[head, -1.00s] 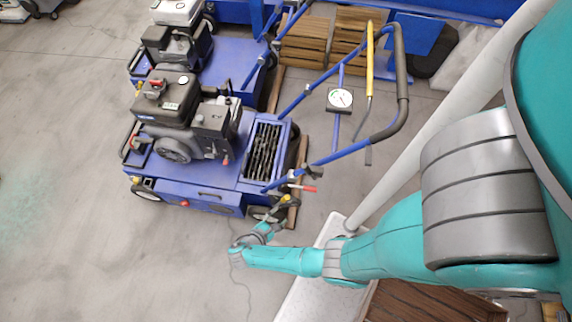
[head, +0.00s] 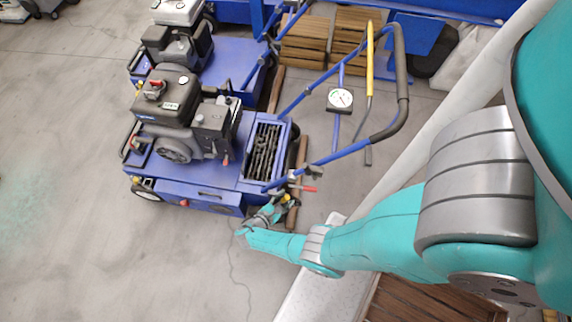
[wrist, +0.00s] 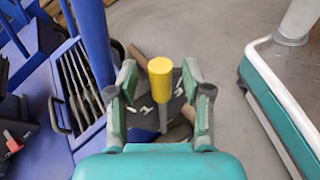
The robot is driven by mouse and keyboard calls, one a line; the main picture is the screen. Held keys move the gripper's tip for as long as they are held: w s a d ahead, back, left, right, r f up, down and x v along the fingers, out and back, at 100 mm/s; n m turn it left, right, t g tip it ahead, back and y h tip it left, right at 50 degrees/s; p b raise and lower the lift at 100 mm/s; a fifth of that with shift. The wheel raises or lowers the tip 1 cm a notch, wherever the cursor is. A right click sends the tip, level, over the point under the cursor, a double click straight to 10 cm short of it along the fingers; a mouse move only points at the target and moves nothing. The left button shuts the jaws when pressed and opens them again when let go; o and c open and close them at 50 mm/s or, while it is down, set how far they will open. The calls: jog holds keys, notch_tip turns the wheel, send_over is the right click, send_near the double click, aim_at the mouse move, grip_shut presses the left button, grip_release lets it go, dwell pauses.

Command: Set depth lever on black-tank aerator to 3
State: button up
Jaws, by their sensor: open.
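The black-tank aerator (head: 190,185) is a blue machine with a black engine and tank (head: 165,92). In the wrist view a lever with a yellow knob (wrist: 160,76) stands on its side, its thin grey shaft running down to a dark plate (wrist: 146,120) with small white marks. I cannot read the marks or tell the lever's setting. My gripper (wrist: 159,68) is open, one finger on each side of the knob, with gaps showing on both sides. In the head view my gripper (head: 268,214) is at the aerator's near right corner, and the knob is hard to make out.
A red-tipped lever (head: 304,188) sits just above my gripper. The blue handlebar (head: 335,155) carries a round gauge (head: 340,99). Another aerator (head: 228,62) stands behind. A pale-topped bench (head: 318,290) is at the near right.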

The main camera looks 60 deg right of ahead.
jog(key=shift+s+d+f, duration=0.15)
jog(key=shift+d+f, duration=0.1)
jog(key=shift+d, duration=0.3)
grip_shut()
jog(key=shift+s+d+f+m+t+y, duration=0.25)
jog(key=shift+s+f+m+t, duration=0.15)
jog(key=shift+s, duration=0.35)
jog(key=shift+s+d+f+m+t+y, duration=0.35)
jog(key=shift+s+f, duration=0.15)
jog(key=shift+s, duration=0.2)
jog(key=shift+s+d+f+m+t+y, duration=0.2)
jog(key=shift+s+f+m+t, duration=0.2)
jog(key=shift+s, duration=0.35)
grip_release()
